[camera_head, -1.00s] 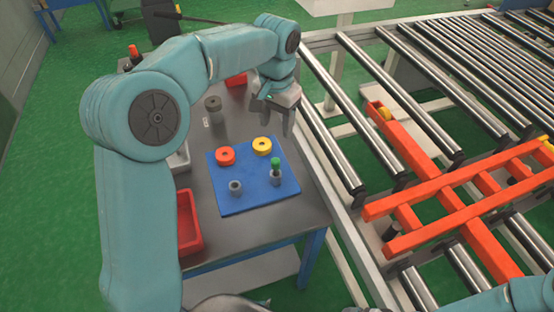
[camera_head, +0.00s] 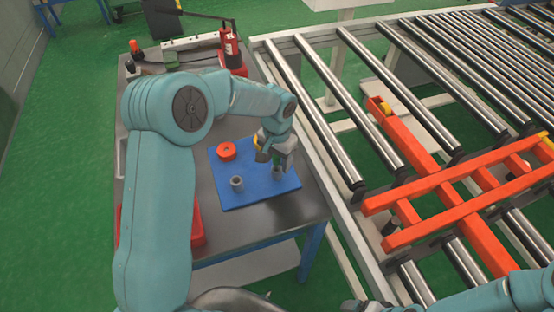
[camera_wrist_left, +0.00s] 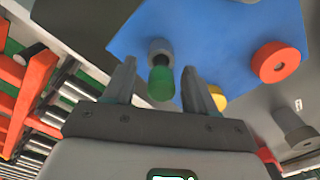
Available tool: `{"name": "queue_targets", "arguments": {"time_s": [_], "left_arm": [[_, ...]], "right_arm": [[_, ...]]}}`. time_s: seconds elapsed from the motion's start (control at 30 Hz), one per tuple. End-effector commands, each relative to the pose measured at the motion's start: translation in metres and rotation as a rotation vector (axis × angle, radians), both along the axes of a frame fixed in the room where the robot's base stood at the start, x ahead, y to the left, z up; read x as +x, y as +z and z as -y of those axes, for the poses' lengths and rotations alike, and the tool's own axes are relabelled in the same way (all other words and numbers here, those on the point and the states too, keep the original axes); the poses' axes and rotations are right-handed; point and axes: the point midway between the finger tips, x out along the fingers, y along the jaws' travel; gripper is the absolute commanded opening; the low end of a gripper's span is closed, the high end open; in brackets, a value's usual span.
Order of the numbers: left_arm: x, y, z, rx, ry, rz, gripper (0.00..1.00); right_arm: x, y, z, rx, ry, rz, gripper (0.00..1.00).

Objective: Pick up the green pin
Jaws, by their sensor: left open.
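The green pin (camera_wrist_left: 161,84) stands in a grey holder (camera_wrist_left: 160,52) on the blue mat (camera_wrist_left: 215,30) in the left wrist view. My left gripper (camera_wrist_left: 159,68) is open, with one finger on each side of the pin; I cannot see contact.
A yellow ring (camera_wrist_left: 218,97) lies close to one finger. A red bin (camera_head: 198,225) is at the table's left front. A roller conveyor (camera_head: 330,110) runs along the right.

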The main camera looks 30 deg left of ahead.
Motion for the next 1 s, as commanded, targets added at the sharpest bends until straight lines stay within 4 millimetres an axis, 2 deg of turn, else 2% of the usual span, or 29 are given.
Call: {"name": "queue_targets", "arguments": {"time_s": [0.23, 0.4, 0.77, 0.87, 1.0], "left_arm": [[0.0, -0.002, 0.0, 0.0, 0.001, 0.0, 0.56], [0.0, -0.002, 0.0, 0.0, 0.001, 0.0, 0.01], [0.0, 0.001, 0.0, 0.0, 0.001, 0.002, 0.0], [0.001, 0.008, -0.001, 0.001, 0.002, 0.003, 0.0], [0.001, 0.03, 0.0, 0.0, 0.002, 0.006, 0.0]], "right_arm": [[0.0, 0.0, 0.0, 0.0, 0.0, 0.0, 0.92], [0.0, 0.0, 0.0, 0.0, 0.0, 0.0, 0.92], [0.0, 0.0, 0.0, 0.0, 0.0, 0.0, 0.92], [0.0, -0.001, 0.0, 0.0, 0.0, 0.0, 0.92], [0.0, -0.004, 0.0, 0.0, 0.0, 0.0, 0.92]]}}
